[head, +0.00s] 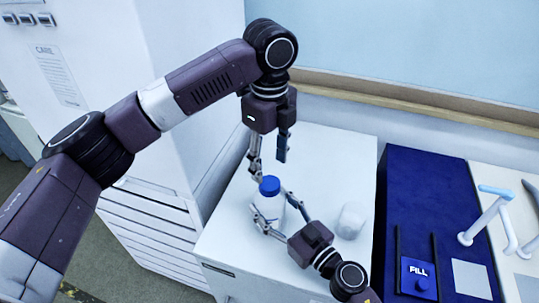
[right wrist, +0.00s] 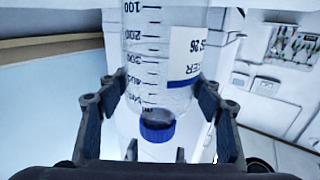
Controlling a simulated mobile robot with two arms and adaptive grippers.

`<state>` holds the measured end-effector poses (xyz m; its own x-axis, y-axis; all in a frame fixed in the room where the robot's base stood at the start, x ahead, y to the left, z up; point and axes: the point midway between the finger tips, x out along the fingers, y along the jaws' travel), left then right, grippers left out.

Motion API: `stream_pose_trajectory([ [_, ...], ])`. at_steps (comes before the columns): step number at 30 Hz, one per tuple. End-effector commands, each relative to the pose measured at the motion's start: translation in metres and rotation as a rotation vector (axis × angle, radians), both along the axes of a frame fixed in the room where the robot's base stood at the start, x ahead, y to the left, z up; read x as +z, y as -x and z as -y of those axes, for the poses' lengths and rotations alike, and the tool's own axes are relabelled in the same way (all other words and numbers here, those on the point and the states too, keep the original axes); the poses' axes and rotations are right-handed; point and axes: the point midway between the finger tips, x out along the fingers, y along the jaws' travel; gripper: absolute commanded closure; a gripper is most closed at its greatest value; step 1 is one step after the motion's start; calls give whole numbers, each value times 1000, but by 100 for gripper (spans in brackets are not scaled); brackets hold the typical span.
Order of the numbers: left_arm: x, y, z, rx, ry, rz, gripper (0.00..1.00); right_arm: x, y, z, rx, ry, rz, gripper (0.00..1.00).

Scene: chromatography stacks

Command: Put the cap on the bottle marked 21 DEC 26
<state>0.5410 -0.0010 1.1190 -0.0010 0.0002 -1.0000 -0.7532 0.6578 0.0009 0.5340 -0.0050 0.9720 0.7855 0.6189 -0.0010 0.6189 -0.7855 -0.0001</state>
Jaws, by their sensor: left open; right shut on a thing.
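A clear bottle (head: 269,206) stands upright on the white cabinet top in the head view, with a blue cap (head: 269,186) at its mouth. My right gripper (head: 271,229) is shut on the bottle's body from the front right. In the right wrist view the graduated bottle (right wrist: 150,60) is between the fingers, its label (right wrist: 187,52) partly cut off and ending in "26". The blue cap (right wrist: 157,128) shows at its neck; whether it is fully seated I cannot tell. My left gripper (head: 268,168) is open, pointing down just above the cap, apart from the bottle's body.
The white cabinet top (head: 330,150) has free room behind the bottle. A whitish rounded object (head: 351,220) stands to its right. Further right are a dark blue mat with a FILL block (head: 418,275) and a white, blue-topped device (head: 484,220). A tall white cabinet (head: 165,100) stands left.

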Motion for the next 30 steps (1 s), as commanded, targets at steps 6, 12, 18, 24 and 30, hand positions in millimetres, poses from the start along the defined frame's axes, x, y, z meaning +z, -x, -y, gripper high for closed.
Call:
stream_pose_trajectory([
  [6,3,0,0,378,0,0,49,0,0,0,0,0,0,100],
  [12,5,0,0,725,0,1,49,0,0,0,1,0,0,100],
  [18,7,0,0,1073,0,0,49,0,0,0,1,0,0,100],
  [24,9,0,0,1420,-1,0,49,0,0,0,1,0,0,100],
  [30,11,0,0,1767,-1,0,49,0,0,0,1,0,0,100],
])
